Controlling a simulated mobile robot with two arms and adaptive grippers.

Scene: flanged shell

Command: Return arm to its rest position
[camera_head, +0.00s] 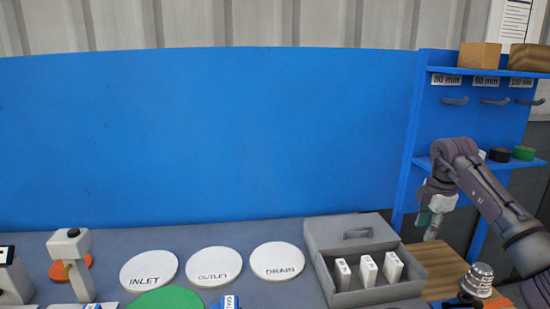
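My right arm (490,200) comes in from the right edge and bends down in front of the blue shelf unit. My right gripper (431,231) points downward above the wooden board at the right of the bench. Its fingers are small and seen edge-on, so I cannot tell whether they are open or shut, or whether anything is between them. My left arm and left gripper are out of view.
The blue shelf unit (423,110) stands close behind my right arm. Below lie a grey case (325,231) with white blocks, a silver domed part (478,279) and a wooden board (436,262). White discs (277,262) and a white stand (69,243) occupy the left.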

